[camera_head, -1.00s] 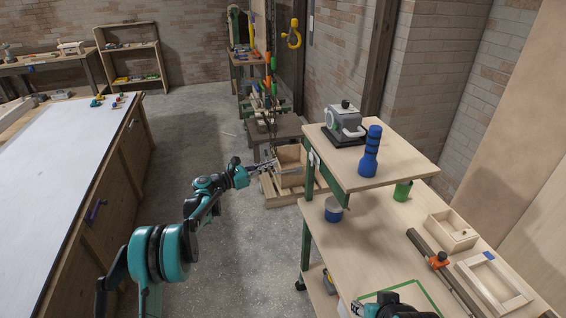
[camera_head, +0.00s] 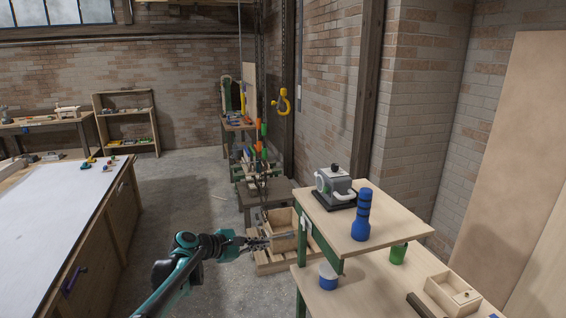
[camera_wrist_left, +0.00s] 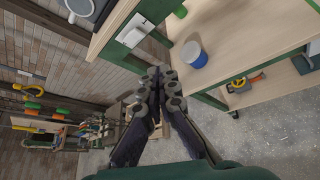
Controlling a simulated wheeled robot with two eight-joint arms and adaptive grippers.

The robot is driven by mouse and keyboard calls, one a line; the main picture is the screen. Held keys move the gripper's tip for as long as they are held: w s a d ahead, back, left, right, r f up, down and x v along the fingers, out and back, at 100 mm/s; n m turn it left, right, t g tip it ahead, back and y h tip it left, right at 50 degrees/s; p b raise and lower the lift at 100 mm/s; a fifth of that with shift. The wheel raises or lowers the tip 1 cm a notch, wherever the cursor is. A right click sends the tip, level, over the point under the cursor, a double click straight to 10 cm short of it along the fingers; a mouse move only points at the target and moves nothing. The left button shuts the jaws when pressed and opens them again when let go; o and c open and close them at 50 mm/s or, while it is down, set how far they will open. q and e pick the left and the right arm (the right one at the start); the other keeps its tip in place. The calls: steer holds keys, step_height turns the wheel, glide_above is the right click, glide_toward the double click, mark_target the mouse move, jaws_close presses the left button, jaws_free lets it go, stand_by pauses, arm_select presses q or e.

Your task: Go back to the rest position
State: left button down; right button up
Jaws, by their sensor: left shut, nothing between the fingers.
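My left gripper (camera_head: 256,243) is in the head view, at the end of the teal and black arm that comes in from the lower left. It is raised above the floor between the long workbench and the two-level table, in front of a wooden crate. In the left wrist view the fingers (camera_wrist_left: 160,88) are together with nothing between them. My right gripper does not show in either current view.
The wooden crate (camera_head: 281,241) sits on a pallet. The white-topped workbench (camera_head: 50,220) is left. Floor between is clear.

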arm_select(q)
steer(key=s+a+f+m+y+b, duration=0.1)
steer(key=s+a+f+m+y, duration=0.2)
steer(key=s, duration=0.9)
steer(key=s+a+f+m+y+b, duration=0.1)
steer(key=s+a+f+m+y, duration=0.3)
steer(key=s+m, duration=0.5)
steer(key=s+a+f+m+g+y+b, duration=0.1)
steer(key=s+f+m, duration=0.4)
steer(key=s, duration=1.1)
steer(key=a+m+y+b, duration=0.1)
steer(key=a+y, duration=0.1)
steer(key=shift+s+a+f+y, duration=0.25)
steer(key=shift+f+y, duration=0.05)
steer(key=shift+f, duration=0.1)
